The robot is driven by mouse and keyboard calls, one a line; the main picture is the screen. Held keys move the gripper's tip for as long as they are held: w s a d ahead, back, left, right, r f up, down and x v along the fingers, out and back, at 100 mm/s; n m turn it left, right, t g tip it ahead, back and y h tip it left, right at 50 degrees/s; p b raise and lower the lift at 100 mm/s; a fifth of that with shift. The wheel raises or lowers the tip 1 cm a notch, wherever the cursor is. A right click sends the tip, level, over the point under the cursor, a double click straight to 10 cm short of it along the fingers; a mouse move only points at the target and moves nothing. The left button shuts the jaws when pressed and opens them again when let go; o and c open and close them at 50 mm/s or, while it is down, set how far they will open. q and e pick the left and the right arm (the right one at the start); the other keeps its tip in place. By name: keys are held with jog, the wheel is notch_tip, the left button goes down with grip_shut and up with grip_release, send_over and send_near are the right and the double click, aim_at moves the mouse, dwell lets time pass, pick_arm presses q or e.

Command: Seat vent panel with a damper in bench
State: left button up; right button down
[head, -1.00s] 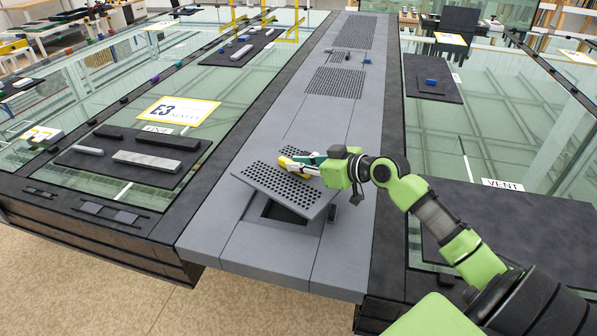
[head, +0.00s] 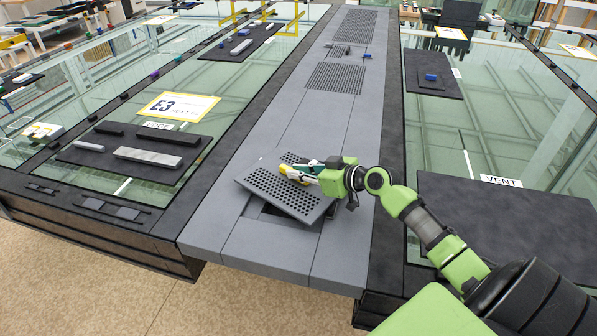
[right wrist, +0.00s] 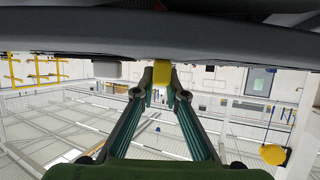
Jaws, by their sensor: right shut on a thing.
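The vent panel (head: 283,193) is a dark grey perforated plate. A dark rectangular opening (head: 256,211) in the bench shows partly beneath the panel's near and left edges; the panel hides the rest. The panel lies askew to the opening, and I cannot tell whether it touches the bench. In the right wrist view the panel (right wrist: 60,35) spans the top as a dark slab at the fingertips (right wrist: 161,72). The damper cannot be made out. My left gripper is not in view.
A dark mat (head: 515,225) by the VENT label lies bare at the right. At the left, another mat (head: 75,157) holds several grey bars beside the E3 sign (head: 178,107). Farther along the bench are perforated areas (head: 336,78). The near bench end is clear.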

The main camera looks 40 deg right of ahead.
jog(key=c, duration=2)
grip_release()
jog(key=shift+c, duration=0.2)
jog(key=shift+r+p, duration=0.45)
jog(key=shift+p, duration=0.15)
jog(key=b+v, duration=0.1)
jog(key=v, duration=0.4)
jog(key=b+v, duration=0.2)
jog(key=v, duration=0.3)
jog(key=shift+s+f, duration=0.15)
jog(key=shift+s, duration=0.15)
jog(key=shift+v, duration=0.8)
jog(key=shift+w, duration=0.1)
